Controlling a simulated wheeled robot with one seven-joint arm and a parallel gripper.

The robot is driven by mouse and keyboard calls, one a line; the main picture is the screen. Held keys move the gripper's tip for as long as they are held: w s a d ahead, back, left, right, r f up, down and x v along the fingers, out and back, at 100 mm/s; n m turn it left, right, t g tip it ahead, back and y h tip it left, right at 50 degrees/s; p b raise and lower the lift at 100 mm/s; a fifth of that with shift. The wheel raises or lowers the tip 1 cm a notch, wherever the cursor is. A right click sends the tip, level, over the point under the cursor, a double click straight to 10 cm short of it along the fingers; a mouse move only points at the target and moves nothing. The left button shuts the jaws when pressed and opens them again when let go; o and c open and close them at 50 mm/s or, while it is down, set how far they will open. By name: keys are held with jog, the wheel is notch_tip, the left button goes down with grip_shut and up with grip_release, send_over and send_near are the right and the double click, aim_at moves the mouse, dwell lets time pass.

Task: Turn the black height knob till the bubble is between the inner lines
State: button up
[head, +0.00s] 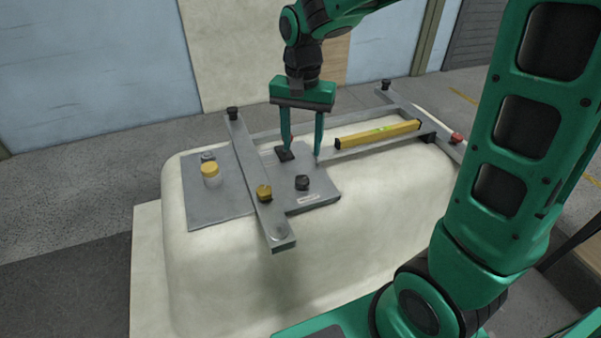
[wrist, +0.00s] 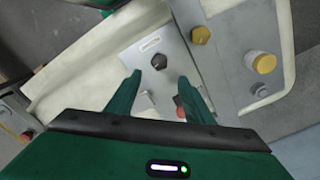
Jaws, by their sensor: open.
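A black knob (head: 302,182) stands on a grey plate (head: 224,200) beside a small white label; it also shows in the wrist view (wrist: 159,62). My gripper (head: 303,156) is open and empty, pointing down behind this knob. In the wrist view the knob lies just beyond and between my fingertips (wrist: 159,77), apart from both. A yellow spirit level (head: 352,138) lies on the frame to the right. Its green vial (head: 380,129) shows, but the bubble and its lines are too small to read.
A yellow knob (head: 264,192) sits on the crossbar left of the black knob. A yellow-lidded jar (head: 210,173) stands further left. A small dark block (head: 284,152) is by my left fingertip. Other black knobs (head: 232,113) and a red one (head: 457,138) sit on the frame ends.

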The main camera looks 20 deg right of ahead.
aim_at(302, 178)
notch_tip(302, 178, down, 10)
jog(key=shift+f, duration=0.2)
dwell(0.4)
jog(key=c, duration=1)
